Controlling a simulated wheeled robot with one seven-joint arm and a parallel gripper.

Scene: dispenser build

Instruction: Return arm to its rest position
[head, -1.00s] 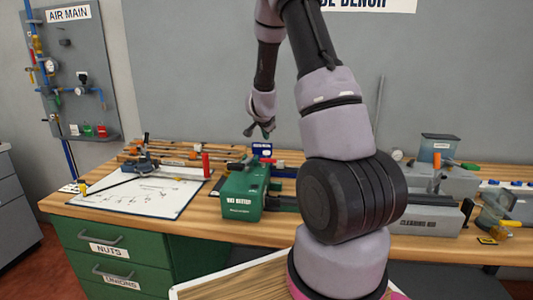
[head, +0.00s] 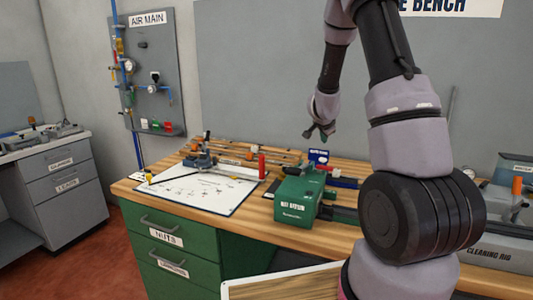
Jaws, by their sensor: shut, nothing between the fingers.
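My arm rises on the right of the head view, and its forearm bends down toward the bench. My gripper (head: 320,134) hangs above the wooden workbench (head: 285,235), over the area behind the green machine (head: 298,197). Its fingers are small and dark at this distance, with nothing seen in them. It looks apart from everything on the bench. My arm hides part of the bench's right side.
A white sheet (head: 200,192) with tools lies on the bench's left part. A red cylinder (head: 262,166) stands near the green machine. A cleaning rig (head: 490,238) is at the right. A grey cabinet (head: 65,165) stands at the left, with open red floor (head: 95,265) before it.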

